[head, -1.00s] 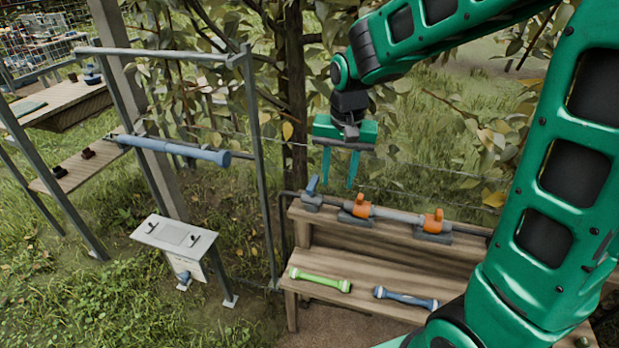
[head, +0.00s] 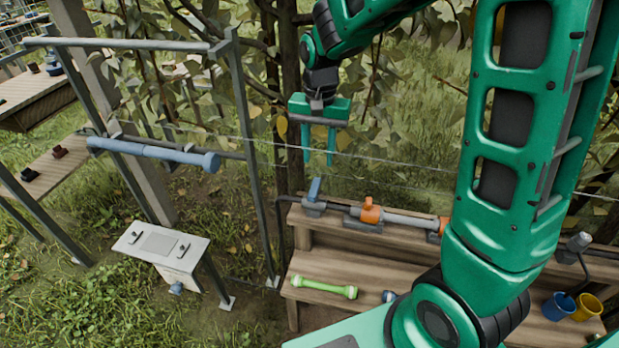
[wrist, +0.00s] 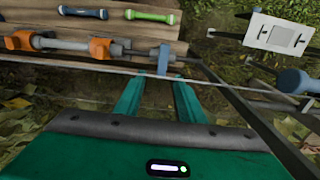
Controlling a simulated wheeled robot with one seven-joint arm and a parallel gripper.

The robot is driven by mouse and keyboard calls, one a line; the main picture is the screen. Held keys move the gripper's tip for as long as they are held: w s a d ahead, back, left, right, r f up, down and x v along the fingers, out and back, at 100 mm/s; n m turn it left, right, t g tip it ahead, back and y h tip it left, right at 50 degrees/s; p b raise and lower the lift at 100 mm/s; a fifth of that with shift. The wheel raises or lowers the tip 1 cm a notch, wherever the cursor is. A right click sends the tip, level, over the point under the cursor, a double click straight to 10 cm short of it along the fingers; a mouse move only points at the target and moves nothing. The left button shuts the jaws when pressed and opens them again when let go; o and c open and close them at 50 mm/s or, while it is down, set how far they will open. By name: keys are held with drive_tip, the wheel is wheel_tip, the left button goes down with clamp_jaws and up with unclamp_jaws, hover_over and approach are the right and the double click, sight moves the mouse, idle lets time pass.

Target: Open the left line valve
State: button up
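The line valve with a blue lever (head: 314,190) stands at the left end of the grey pipe (head: 408,220) on the bench's upper shelf. Its lever stands up, leaning slightly. In the wrist view the blue lever (wrist: 163,58) appears beyond the fingertips and between their lines. My gripper (head: 319,158) is open and empty, fingers pointing down. In the head view it hangs above the valve, apart from it. The wrist view shows both green fingers spread (wrist: 158,90) with nothing between them.
An orange clamp (head: 370,212) sits on the pipe right of the valve. A metal frame with a blue tube (head: 150,152) stands left. Blue (head: 559,306) and yellow (head: 587,307) cups stand right. Thin wires cross behind the bench.

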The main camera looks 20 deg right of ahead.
sight(314, 186)
drive_tip(key=f, duration=0.9)
drive_tip(key=shift+a+f, duration=0.4)
clamp_jaws()
